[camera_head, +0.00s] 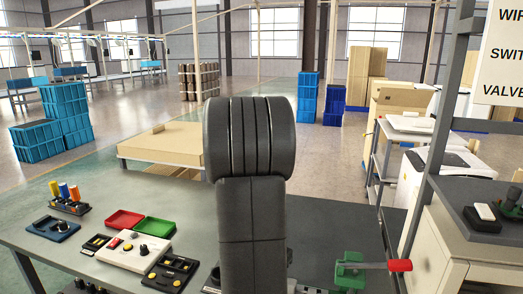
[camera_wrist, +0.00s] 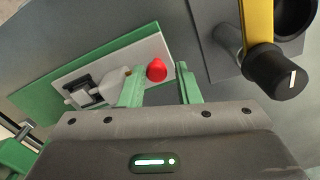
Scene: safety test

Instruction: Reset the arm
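My arm (camera_head: 250,190) stands upright in the middle of the head view and hides my gripper there. In the wrist view my gripper (camera_wrist: 161,86) shows two green fingers with a clear gap between them, and it holds nothing. A red round button (camera_wrist: 157,70) on a pale plate lies just beyond the gap; I cannot tell whether a finger touches it. A grey switch part (camera_wrist: 88,92) sits on the same plate, left of the fingers.
In the wrist view a black knob (camera_wrist: 278,72) and a yellow bar (camera_wrist: 258,20) are close on the right. The worktable (camera_head: 330,225) carries a red tray (camera_head: 125,219), a green tray (camera_head: 154,227) and a green valve with a red handle (camera_head: 400,265). A shelf rack stands right.

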